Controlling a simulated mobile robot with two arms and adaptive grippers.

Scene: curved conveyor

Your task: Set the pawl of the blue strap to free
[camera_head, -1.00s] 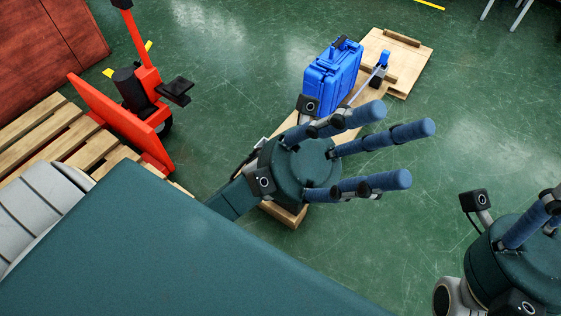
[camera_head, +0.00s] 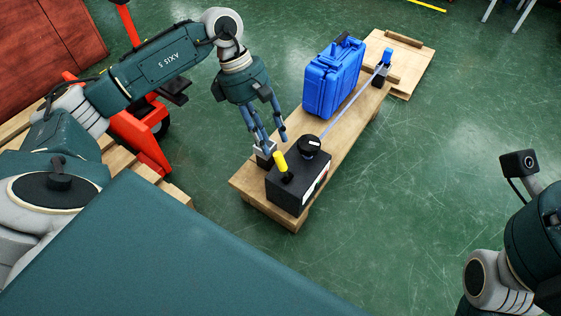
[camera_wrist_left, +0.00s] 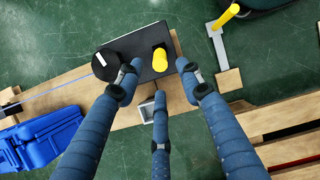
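A black box (camera_head: 298,190) sits on a wooden plank (camera_head: 345,135). A short yellow-tipped lever (camera_head: 280,160) and a round black knob (camera_head: 309,147) stand on its top. The thin blue strap (camera_head: 350,104) runs taut from the knob to a blue end piece (camera_head: 386,57). My left gripper (camera_head: 273,141) hangs above the plank, beside the box near the lever. Its fingers are spread and empty; in the left wrist view the lever (camera_wrist_left: 159,60) lies between two fingertips, apart from them. My right gripper (camera_head: 545,225) is cut off at the right edge, fingers hidden.
A red pallet truck (camera_head: 140,135) and pallets are at left. The green floor right of the plank is clear.

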